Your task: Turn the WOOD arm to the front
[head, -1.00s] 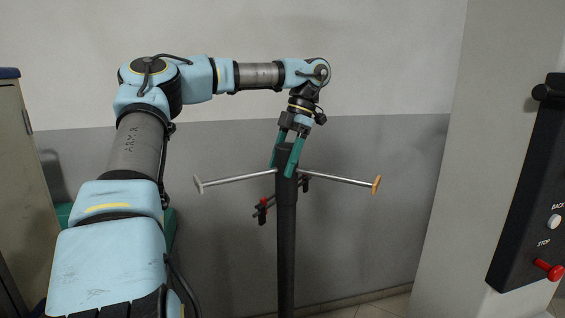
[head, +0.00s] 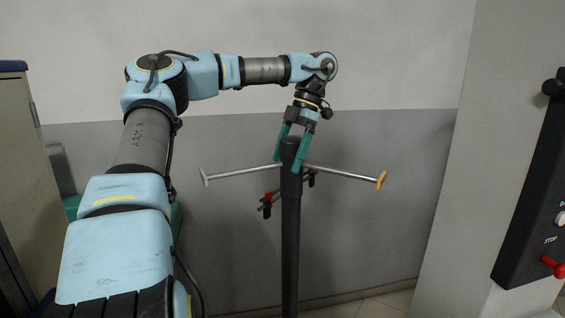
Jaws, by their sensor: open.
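A dark post (head: 291,235) stands upright in the middle of the head view, with thin metal arms sticking out near its top. The right arm ends in an orange-brown, wood-coloured tip (head: 382,180). The left arm ends in a pale whitish tip (head: 204,178). Shorter arms with red and black ends (head: 267,203) show lower and behind the post. My gripper (head: 290,160) points down at the post's top, its green fingers apart, one to the left and one in front or to the right. I cannot tell whether they touch the post.
A black control panel (head: 535,200) with a white button and a red STOP knob (head: 553,266) is on a pale pillar (head: 455,170) at right. A beige cabinet (head: 25,170) stands at left. A grey and white wall is behind the post.

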